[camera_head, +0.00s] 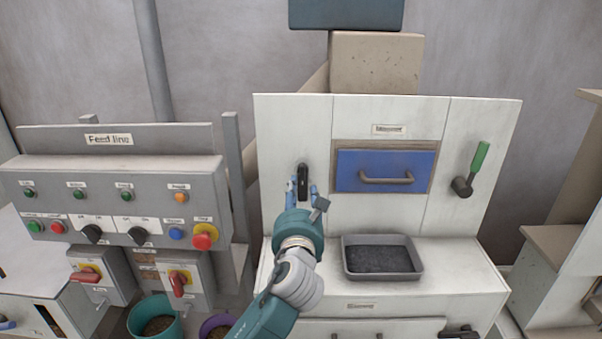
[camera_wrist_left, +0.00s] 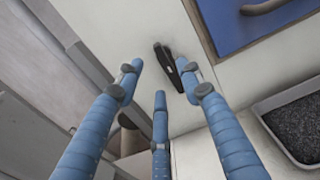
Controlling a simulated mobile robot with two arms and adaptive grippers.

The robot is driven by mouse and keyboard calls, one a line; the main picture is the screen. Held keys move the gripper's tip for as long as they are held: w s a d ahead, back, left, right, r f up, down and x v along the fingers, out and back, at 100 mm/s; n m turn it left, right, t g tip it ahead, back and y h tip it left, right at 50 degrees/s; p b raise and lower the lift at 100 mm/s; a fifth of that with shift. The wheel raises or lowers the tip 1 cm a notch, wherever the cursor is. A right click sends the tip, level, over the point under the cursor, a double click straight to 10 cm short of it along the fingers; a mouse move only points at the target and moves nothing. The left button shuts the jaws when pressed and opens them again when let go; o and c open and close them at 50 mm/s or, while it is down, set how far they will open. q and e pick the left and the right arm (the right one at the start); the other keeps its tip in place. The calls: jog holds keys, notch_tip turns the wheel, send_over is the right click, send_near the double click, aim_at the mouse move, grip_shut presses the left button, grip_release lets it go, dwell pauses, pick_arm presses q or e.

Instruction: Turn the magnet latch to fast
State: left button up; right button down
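A black upright lever, apparently the magnet latch (camera_head: 303,181), sits on the white machine panel (camera_head: 290,125) left of the blue drawer (camera_head: 360,160). My left gripper (camera_head: 304,196) is in front of it, fingers spread and pointing at the panel. In the left wrist view, the black lever (camera_wrist_left: 166,62) lies between the blue fingertips of my left gripper (camera_wrist_left: 159,70), closer to the right-hand finger. I cannot tell whether that finger touches it. The lever's lower end is partly hidden by the fingers. No fast or other position label is readable. My right gripper is out of view.
A grey tray of dark pellets (camera_head: 383,272) stands on the ledge below the drawer. A green-handled lever (camera_head: 480,157) is on the panel's right. The Feed line console (camera_head: 115,170) stands left, with buckets (camera_head: 155,310) below it.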

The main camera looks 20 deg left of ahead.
aim_at(301, 174)
pick_arm(q)
jog(key=p+x, duration=0.2)
jog(key=x, duration=0.7)
jog(key=shift+w+a+f, duration=0.1)
jog(key=shift+w, duration=0.2)
jog(key=shift+w+a, duration=0.15)
jog(key=shift+w, duration=0.25)
jog(key=c, duration=0.9)
